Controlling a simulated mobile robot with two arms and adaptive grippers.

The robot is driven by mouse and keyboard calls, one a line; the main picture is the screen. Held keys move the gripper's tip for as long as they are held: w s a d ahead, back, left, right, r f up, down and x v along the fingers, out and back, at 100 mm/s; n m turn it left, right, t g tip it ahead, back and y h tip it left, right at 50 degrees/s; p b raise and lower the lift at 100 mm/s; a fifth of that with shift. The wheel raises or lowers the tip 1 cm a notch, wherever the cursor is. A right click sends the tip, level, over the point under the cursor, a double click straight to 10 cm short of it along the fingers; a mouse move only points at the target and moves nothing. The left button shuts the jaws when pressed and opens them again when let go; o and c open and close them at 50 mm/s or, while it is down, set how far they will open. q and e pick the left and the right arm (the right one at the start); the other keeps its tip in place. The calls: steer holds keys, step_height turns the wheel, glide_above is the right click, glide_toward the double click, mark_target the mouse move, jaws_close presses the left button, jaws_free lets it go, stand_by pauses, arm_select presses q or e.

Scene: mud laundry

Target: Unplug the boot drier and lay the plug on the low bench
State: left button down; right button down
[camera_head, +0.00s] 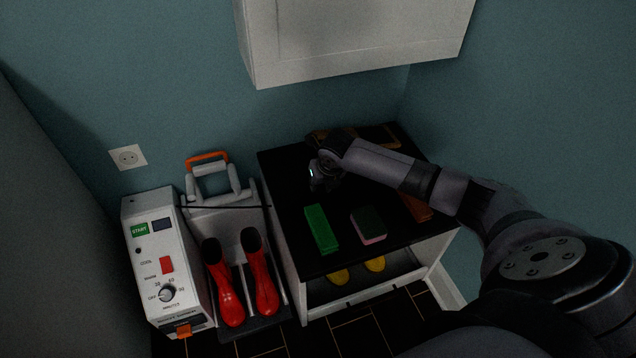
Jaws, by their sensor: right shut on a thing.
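The boot drier (150,255) is a white box with a green START label, a red switch and a dial, standing at the left by the wall. A thin black cord (235,207) runs right from it towards the low bench. The wall socket (128,157) above the drier is empty. The low bench (285,190) has a black top and white sides. My right gripper (314,187) is over the back left part of the bench top, shut on the plug, which is mostly hidden by the fingers. I cannot tell whether the plug touches the bench. My left gripper is out of view.
Red boots (228,285) stand on a rack with an orange handle (207,158). On the bench are a green block (321,229), a pink and dark green sponge (369,225) and a brown item (416,207). A white cabinet (350,45) hangs above.

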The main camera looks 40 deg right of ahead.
steer(key=c, duration=1.3)
jaws_free()
steer(key=shift+r, duration=0.1)
